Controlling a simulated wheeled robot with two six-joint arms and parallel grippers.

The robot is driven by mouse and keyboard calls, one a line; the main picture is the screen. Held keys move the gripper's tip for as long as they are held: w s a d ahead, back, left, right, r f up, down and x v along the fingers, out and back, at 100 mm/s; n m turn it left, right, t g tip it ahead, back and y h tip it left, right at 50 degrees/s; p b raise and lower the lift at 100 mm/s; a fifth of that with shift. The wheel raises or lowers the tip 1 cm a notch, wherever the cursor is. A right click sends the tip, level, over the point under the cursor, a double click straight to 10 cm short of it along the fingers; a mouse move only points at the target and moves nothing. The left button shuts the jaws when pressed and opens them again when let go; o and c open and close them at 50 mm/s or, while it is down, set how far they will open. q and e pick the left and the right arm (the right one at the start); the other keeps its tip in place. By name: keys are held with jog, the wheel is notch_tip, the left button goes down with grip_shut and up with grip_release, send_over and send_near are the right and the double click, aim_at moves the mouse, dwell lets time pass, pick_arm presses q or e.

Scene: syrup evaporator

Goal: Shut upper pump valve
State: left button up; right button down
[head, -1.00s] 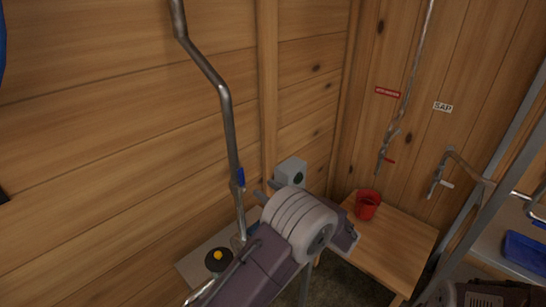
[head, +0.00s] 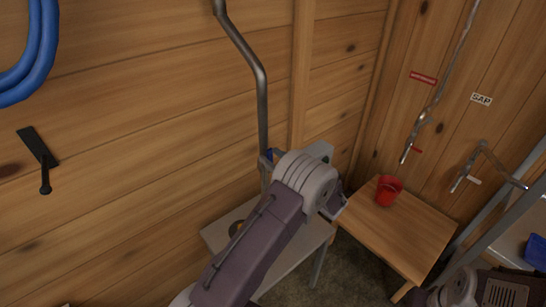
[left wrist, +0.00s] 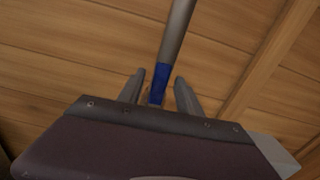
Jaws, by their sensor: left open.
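A grey metal pipe (head: 262,105) runs down the wooden wall to the small table at the back. The blue valve handle (head: 269,155) is on this pipe, mostly hidden behind my left gripper in the head view. My left gripper (head: 266,164) is at the handle, with my arm covering much of the area below. In the left wrist view, the blue handle (left wrist: 159,82) looks in line with the pipe (left wrist: 176,30). It appears between the two open fingers of my left gripper (left wrist: 159,90), with gaps at both sides. I cannot tell whether they touch it. My right gripper is not visible.
A grey box (head: 320,150) is behind my left wrist. A red bucket (head: 388,191) sits on a wooden table (head: 415,231) to the right. A blue hose (head: 40,55) hangs at the left.

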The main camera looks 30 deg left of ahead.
pick_arm(q)
grip_shut()
jog(key=shift+r, duration=0.1)
dwell(1.2)
